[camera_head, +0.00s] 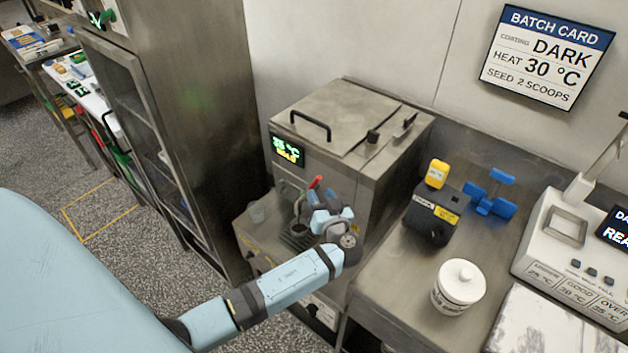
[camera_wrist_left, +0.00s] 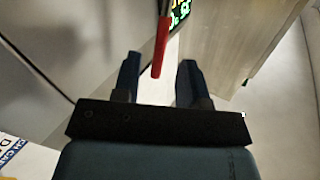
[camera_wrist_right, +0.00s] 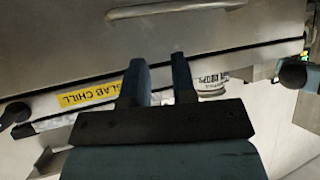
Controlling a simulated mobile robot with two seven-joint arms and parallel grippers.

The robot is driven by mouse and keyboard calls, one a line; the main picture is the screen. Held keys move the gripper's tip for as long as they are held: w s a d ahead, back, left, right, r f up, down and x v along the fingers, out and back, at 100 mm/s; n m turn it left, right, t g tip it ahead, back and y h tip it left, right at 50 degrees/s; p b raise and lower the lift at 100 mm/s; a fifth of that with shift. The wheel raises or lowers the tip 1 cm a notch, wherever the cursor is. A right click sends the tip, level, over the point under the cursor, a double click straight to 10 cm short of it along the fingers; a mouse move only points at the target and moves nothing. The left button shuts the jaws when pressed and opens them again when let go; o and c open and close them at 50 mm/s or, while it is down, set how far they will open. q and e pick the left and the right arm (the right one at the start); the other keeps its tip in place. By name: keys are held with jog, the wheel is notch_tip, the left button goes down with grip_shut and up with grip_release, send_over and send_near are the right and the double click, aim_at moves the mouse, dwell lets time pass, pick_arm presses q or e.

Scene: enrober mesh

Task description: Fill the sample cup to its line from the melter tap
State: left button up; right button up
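The melter (camera_head: 345,130) is a steel box with a lid and a green display (camera_head: 287,150). Its tap has a red handle (camera_head: 316,182), and the handle also shows in the left wrist view (camera_wrist_left: 161,48). My left gripper (camera_wrist_left: 158,70) is open, with the red handle between its two fingers; I cannot tell whether they touch it. In the head view my left gripper (camera_head: 328,212) partly hides the tap. My right gripper (camera_wrist_right: 160,82) is open and empty.
Right of the melter, the counter holds a black box with a yellow top (camera_head: 432,215), a blue item (camera_head: 490,195), a white lidded tub (camera_head: 459,286) and a white instrument (camera_head: 575,250). A tall steel cabinet (camera_head: 200,90) stands left.

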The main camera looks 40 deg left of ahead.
aim_at(314, 184)
pick_arm(q)
jog(key=p+x, duration=0.1)
jog(key=x, duration=0.4)
jog(key=shift+a, duration=0.15)
grip_shut()
